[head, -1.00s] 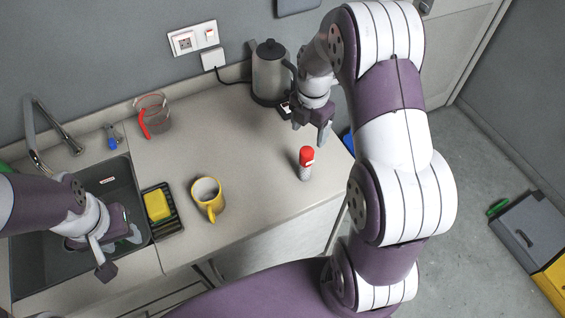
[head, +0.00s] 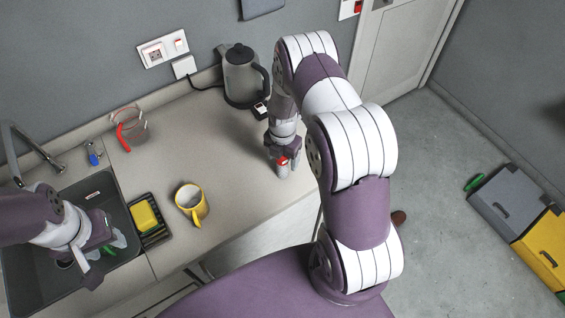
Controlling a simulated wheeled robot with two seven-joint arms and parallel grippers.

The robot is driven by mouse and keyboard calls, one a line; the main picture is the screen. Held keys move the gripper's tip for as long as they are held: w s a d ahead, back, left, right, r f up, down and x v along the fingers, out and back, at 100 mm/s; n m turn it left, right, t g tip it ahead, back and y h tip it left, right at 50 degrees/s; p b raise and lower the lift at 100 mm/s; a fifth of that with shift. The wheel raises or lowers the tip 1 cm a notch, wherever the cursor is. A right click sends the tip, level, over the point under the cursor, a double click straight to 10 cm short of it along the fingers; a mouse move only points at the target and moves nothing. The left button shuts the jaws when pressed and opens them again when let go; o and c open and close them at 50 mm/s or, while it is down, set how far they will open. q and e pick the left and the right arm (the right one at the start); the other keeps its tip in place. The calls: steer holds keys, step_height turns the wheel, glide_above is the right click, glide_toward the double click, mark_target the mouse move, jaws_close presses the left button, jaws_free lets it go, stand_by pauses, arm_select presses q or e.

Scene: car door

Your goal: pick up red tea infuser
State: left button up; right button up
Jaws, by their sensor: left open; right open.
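The red tea infuser (head: 283,169) stands upright on the counter near its front edge, with a red top and a grey lower body. My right gripper (head: 283,158) is directly above it, pointing down, with its open fingers around the red top. Part of the infuser is hidden by the fingers, and I cannot tell whether they touch it. My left gripper (head: 96,264) is open and empty over the sink at the left.
A yellow mug (head: 191,201) stands on the counter left of the infuser. A kettle (head: 241,77) stands behind my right gripper. A measuring cup (head: 131,128) with a red handle is at the back left. A yellow sponge (head: 144,215) lies beside the sink (head: 122,196).

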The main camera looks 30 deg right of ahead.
steer(key=c, duration=1.2)
steer(key=shift+r, duration=0.1)
